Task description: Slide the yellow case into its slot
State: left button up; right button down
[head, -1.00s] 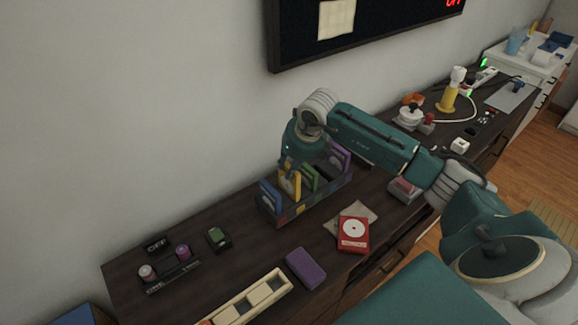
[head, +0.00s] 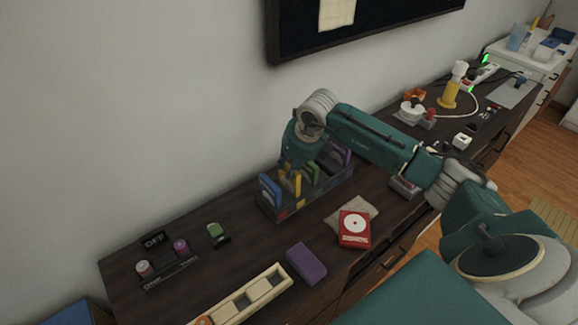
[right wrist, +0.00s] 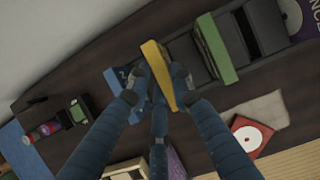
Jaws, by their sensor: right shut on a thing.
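The yellow case (head: 292,184) stands upright at the rack (head: 314,198), between a blue case (head: 269,190) and a green case (head: 310,171). My right gripper (head: 293,168) is over it and shut on its upper part. In the right wrist view the yellow case (right wrist: 157,68) is between the two fingertips of the gripper (right wrist: 159,82). The blue case (right wrist: 118,82) is on its left and the green case (right wrist: 215,50) on its right. The lower edge of the yellow case is hidden, so I cannot tell how deep it sits. My left gripper is out of view.
A purple case (head: 341,153) stands at the rack's far end. A red case (head: 354,229) lies partly on a beige cloth, with a purple block (head: 306,263) and a cream tray (head: 227,309) nearer. A wall-mounted board (head: 380,25) hangs behind.

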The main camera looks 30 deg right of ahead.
jog(key=shift+f+b, duration=0.6)
jog(key=shift+f, duration=0.2)
jog(key=c, duration=1.5)
grip_release()
jog(key=shift+o, duration=0.2)
jog(key=shift+r, duration=0.1)
jog(key=shift+s+d+r, duration=0.1)
jog(key=shift+r, duration=0.2)
jog(key=v, duration=1.1)
jog(key=shift+r, duration=0.1)
